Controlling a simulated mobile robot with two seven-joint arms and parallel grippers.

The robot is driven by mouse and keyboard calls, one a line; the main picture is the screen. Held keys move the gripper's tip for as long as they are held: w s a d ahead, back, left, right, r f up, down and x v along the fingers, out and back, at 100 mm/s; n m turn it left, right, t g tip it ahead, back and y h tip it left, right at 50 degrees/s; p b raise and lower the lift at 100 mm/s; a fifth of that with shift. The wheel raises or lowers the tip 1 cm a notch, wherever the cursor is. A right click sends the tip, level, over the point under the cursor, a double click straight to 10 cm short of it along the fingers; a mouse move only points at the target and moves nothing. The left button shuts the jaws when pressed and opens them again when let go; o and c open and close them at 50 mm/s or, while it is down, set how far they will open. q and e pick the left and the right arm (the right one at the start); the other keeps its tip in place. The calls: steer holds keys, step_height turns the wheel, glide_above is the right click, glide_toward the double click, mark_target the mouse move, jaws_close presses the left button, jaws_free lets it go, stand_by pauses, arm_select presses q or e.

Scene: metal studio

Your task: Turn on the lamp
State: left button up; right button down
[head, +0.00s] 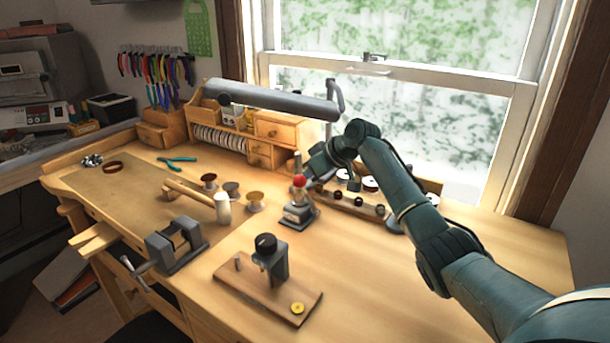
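The lamp (272,100) is a long dark grey bar lying nearly level above the back of the workbench. A short upright arm (334,97) joins it at its right end. The lamp's underside is hidden, and I cannot tell whether it is lit. My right arm reaches in from the right, and its gripper (312,172) is below the lamp's right end, close to a red ball knob (299,181) on a small grey device. I cannot tell whether the gripper touches the knob; its fingers are too small to read. My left gripper is not in view.
A mallet (222,208), spools (231,189), a grey vise (176,245) and a wooden board with a black-topped tool (267,285) occupy the bench (400,300). The front right of the bench is clear.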

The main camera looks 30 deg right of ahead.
steer(key=shift+w+d+r, duration=0.1)
steer(key=shift+w+d, duration=0.35)
steer(key=shift+d, duration=0.3)
steer(key=b+v, duration=0.1)
steer(key=v, duration=1.2)
